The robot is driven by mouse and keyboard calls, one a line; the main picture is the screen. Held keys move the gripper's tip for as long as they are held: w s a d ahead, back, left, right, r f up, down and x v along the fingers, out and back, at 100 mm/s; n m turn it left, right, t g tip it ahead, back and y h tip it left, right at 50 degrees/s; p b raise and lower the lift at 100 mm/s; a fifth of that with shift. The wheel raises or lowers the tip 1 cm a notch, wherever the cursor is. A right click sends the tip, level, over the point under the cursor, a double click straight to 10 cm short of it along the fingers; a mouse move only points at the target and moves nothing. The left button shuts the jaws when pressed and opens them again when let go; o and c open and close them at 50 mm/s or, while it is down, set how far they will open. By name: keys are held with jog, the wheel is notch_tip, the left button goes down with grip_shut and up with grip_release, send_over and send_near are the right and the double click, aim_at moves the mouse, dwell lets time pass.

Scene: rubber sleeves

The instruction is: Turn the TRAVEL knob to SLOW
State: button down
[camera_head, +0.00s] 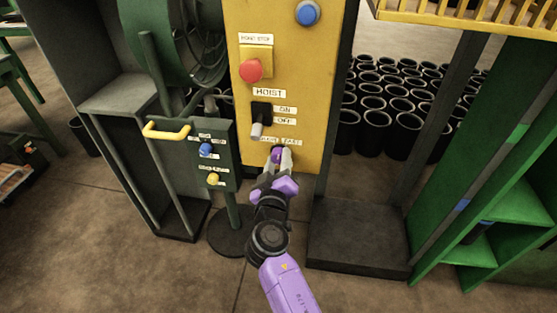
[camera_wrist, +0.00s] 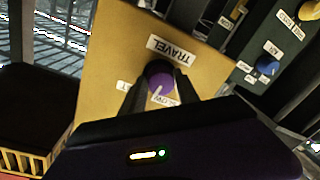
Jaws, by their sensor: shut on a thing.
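The TRAVEL knob is a round purple knob (camera_wrist: 160,79) with a pale pointer line, on the lower part of the yellow panel (camera_head: 308,98). In the wrist view the TRAVEL label (camera_wrist: 172,49) appears upside down beyond it. The pointer line aims toward the lower label, which seems to read SLOW (camera_wrist: 165,101) and is partly hidden by my gripper. My gripper (camera_head: 281,160) is shut on the knob, one finger on each side. In the head view the fingers cover much of the knob and its labels.
Above the knob are the HOIST switch (camera_head: 261,113), a red stop button (camera_head: 251,71) and a blue button (camera_head: 307,13). A dark green box (camera_head: 222,161) with small knobs and a yellow handle (camera_head: 167,132) stands close on the left. Black sleeves (camera_head: 371,138) stand behind on the right.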

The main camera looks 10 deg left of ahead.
jog(key=n, duration=0.3)
jog(key=shift+a+n+p, duration=0.1)
jog(key=shift+n+p, duration=0.6)
jog(key=shift+n, duration=1.2)
jog(key=c, duration=0.9)
grip_release()
jog(key=shift+h, duration=0.3)
jog(key=shift+s, duration=0.1)
jog(key=s, duration=0.7)
jog(key=shift+s+r+p, duration=0.3)
jog(key=shift+s, duration=0.05)
